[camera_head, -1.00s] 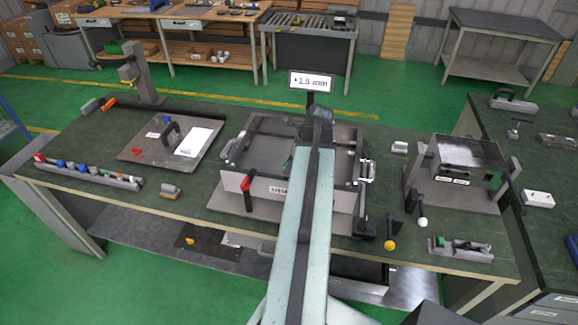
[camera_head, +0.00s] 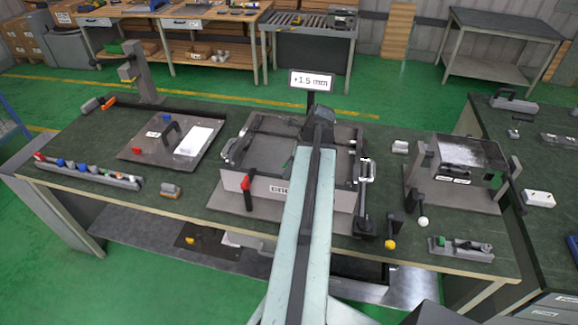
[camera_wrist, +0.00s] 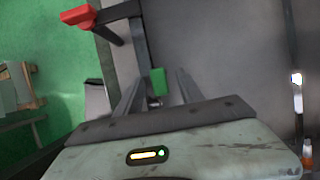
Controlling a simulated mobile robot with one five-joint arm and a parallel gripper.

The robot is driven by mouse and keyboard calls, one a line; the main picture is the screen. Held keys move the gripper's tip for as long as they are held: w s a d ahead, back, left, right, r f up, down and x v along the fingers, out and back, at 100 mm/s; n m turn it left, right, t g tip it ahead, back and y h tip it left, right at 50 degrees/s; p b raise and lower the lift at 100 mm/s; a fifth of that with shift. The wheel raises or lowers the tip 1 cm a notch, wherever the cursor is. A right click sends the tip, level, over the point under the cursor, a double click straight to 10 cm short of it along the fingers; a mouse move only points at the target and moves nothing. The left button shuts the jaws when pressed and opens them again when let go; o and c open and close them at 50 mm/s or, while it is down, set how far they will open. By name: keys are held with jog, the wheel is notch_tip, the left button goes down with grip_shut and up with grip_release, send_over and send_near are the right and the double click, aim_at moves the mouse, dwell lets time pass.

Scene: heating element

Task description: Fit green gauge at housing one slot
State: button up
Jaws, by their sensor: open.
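In the wrist view a small green block (camera_wrist: 158,82), which looks like the green gauge, stands between the two grey fingers of my gripper (camera_wrist: 157,84). The fingers are apart, with a gap visible around the block. A small metallic part shows just below it. Whether the block sits in a slot cannot be told. In the head view the housing (camera_head: 273,188) is an open grey frame in the middle of the bench. My arm reaches over it and hides my gripper and part of the frame.
A red-handled lever (camera_head: 246,188) is at the housing's front left; its red handle (camera_wrist: 78,16) also shows in the wrist view. A "+1.5 mm" display (camera_head: 311,81) stands behind. A rack (camera_head: 122,181) of coloured pieces lies front left, and a fixture (camera_head: 462,160) stands at right.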

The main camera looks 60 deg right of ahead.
jog(key=p+v, duration=0.5)
jog(key=v, duration=0.2)
jog(key=shift+p, duration=0.35)
